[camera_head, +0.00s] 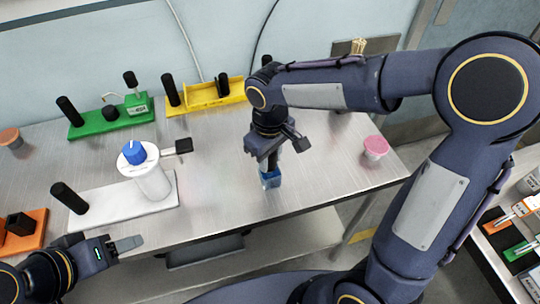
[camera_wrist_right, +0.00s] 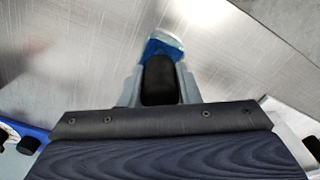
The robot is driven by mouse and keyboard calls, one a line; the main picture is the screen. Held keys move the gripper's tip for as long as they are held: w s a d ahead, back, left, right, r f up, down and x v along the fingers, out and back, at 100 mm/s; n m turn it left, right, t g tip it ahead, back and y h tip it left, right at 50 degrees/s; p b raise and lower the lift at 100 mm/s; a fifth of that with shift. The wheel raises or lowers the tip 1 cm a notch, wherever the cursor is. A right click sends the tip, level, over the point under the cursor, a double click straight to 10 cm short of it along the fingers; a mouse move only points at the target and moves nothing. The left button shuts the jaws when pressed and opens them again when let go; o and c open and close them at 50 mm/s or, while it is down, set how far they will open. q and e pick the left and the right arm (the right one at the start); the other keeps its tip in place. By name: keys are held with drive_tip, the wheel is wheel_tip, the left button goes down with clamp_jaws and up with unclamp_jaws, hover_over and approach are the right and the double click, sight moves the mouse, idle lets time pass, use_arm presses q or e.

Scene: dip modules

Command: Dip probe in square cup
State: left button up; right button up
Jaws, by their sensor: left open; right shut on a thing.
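My right gripper (camera_head: 270,162) is above the right-centre of the metal table, pointing down. It is shut on a black-handled thing, seen between its fingers in the right wrist view (camera_wrist_right: 160,80), which I take to be the probe. A small blue square-looking cup (camera_head: 270,180) is directly below the fingers in the head view, and blue shows just past the handle in the right wrist view (camera_wrist_right: 164,46). The probe's lower end is hidden, so I cannot tell whether it is inside the cup. My left gripper (camera_head: 124,243) is open and empty at the front left, near the white module.
A white module (camera_head: 110,205) with a blue-knobbed cylinder stands left of centre. Green (camera_head: 90,128) and yellow (camera_head: 205,97) modules stand at the back, an orange one (camera_head: 28,238) at far left. A pink-lidded tub (camera_head: 375,147) is near the right edge. The table's centre is clear.

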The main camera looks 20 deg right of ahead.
drive_tip(key=shift+r, duration=0.1)
idle(0.4)
drive_tip(key=shift+r+p, duration=3.2)
drive_tip(key=shift+r, duration=0.5)
